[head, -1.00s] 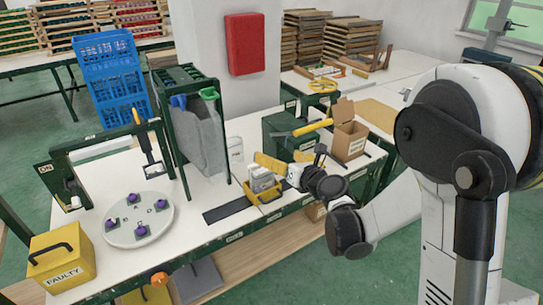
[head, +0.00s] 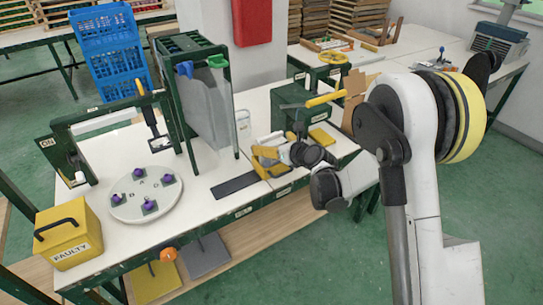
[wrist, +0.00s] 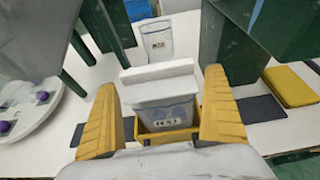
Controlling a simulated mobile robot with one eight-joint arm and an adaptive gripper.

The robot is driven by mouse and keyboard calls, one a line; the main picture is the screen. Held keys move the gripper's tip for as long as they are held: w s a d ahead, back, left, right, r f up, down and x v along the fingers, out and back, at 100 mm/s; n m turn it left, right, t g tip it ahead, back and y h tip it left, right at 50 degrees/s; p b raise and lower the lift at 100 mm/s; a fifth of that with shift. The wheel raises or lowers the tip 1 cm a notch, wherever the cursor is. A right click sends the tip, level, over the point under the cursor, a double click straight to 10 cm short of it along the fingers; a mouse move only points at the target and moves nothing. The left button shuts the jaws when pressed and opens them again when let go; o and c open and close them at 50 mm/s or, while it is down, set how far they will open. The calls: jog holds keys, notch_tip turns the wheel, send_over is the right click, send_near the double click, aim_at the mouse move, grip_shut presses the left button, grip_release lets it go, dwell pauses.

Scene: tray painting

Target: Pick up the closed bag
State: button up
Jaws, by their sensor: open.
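A translucent bag with a folded white top and a printed label (wrist: 166,105) stands upright in a small yellow holder (wrist: 186,134) on the white table. My gripper (wrist: 162,84) is open, with one yellow finger to the left of the bag and one to the right. The bag is between the fingers, and I see no clear contact. In the head view my gripper (head: 268,150) is over the yellow holder (head: 279,169) and hides most of the bag.
Another labelled bag (wrist: 157,40) stands behind. A green machine (head: 290,105) and a yellow pad (head: 320,137) are to the right. A tall green frame (head: 200,100) and a round white plate (head: 145,205) are to the left. A dark strip (head: 234,186) lies beside the holder.

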jog(key=shift+w+a+f, duration=0.1)
jog(key=shift+w+a, duration=0.15)
jog(key=shift+w, duration=0.05)
jog(key=c, duration=1.1)
